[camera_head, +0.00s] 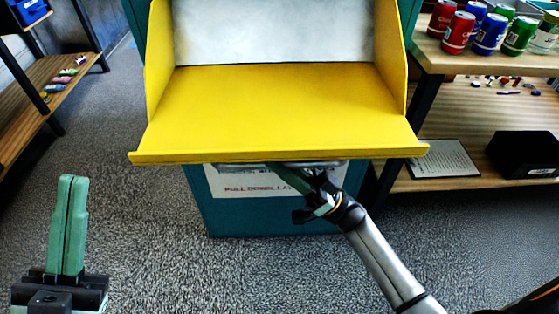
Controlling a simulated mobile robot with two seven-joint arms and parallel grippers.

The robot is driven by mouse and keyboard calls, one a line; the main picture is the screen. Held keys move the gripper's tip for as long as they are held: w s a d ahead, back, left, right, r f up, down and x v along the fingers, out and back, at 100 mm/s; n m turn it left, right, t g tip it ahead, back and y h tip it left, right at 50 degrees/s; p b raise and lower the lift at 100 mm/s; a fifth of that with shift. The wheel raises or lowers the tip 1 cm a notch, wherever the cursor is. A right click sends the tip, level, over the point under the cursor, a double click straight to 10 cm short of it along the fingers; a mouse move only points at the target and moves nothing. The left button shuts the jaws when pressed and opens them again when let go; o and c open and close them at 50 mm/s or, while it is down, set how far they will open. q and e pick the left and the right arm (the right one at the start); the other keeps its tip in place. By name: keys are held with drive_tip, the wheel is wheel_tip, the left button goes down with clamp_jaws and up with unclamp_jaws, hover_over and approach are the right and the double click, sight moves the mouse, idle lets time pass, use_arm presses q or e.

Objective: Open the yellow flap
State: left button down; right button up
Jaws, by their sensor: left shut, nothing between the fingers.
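The yellow flap (275,105) is folded down and lies roughly level, its front lip toward me and yellow side walls standing at both sides. It belongs to a teal bin (240,223), with a pale inner surface (275,30) behind the flap. My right gripper (290,178) is under the front lip at a grey handle bar (325,163). Its fingertips are partly hidden by the flap, so whether it grips the bar cannot be told. My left gripper (67,222) points upward at the lower left, its green fingers together and empty, apart from the flap.
Another wooden shelf (30,125) stands at the left. Grey carpet (140,180) is clear between my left gripper and the bin.

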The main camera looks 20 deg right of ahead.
clamp_jaws()
idle(1.0)
